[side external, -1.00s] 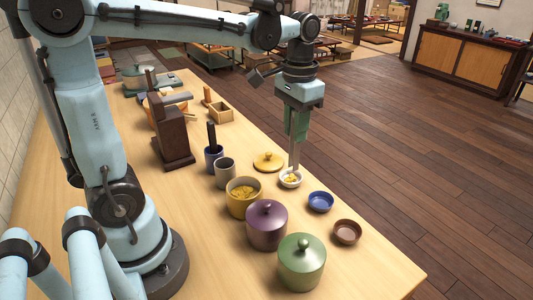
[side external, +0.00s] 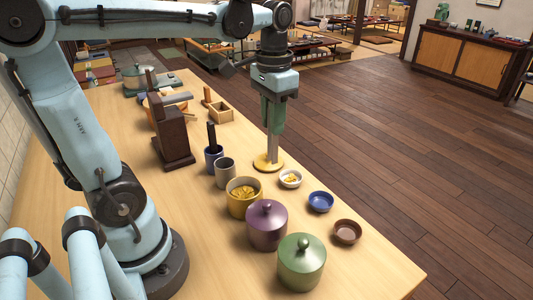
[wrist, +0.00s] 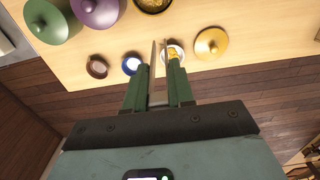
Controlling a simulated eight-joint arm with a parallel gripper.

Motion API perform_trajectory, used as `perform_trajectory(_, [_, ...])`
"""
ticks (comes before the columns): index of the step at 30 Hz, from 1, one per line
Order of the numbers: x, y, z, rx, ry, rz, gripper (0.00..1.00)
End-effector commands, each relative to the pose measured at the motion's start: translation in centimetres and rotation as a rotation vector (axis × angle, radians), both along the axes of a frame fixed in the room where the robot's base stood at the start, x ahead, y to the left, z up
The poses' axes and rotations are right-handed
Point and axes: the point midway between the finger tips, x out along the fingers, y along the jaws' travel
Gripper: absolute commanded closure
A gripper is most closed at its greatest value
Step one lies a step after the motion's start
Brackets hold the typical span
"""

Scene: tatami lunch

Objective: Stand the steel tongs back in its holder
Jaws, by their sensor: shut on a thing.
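My gripper (side external: 274,130) is shut on the steel tongs (side external: 272,150), which hang upright with tips pointing down. In the side view the tongs overlap the yellow lid (side external: 260,165); whether they touch it I cannot tell. In the wrist view the tongs' two pale arms (wrist: 154,55) show between my green fingers (wrist: 157,76). An upright grey cup (side external: 225,174), which looks like the holder, stands left of the tongs. Its inside looks empty, though its bottom is hidden.
A white bowl (side external: 290,179) with yellow food, a blue bowl (side external: 320,202) and a brown bowl (side external: 347,232) line the table edge. A yellow pot (side external: 243,205), a purple pot (side external: 266,232), a green pot (side external: 301,268) and a blue cup (side external: 213,162) with a dark rod stand near the grey cup.

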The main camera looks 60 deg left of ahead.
Motion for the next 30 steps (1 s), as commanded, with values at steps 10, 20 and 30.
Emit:
perform_trajectory(10, [-5.8,8.6,1.6,0.0,0.0,0.008,1.0])
perform_trajectory(20, [-7.7,10.4,1.6,0.0,0.0,-0.001,1.0])
perform_trajectory(30, [-7.6,10.4,-0.8,0.0,0.0,-0.002,1.0])
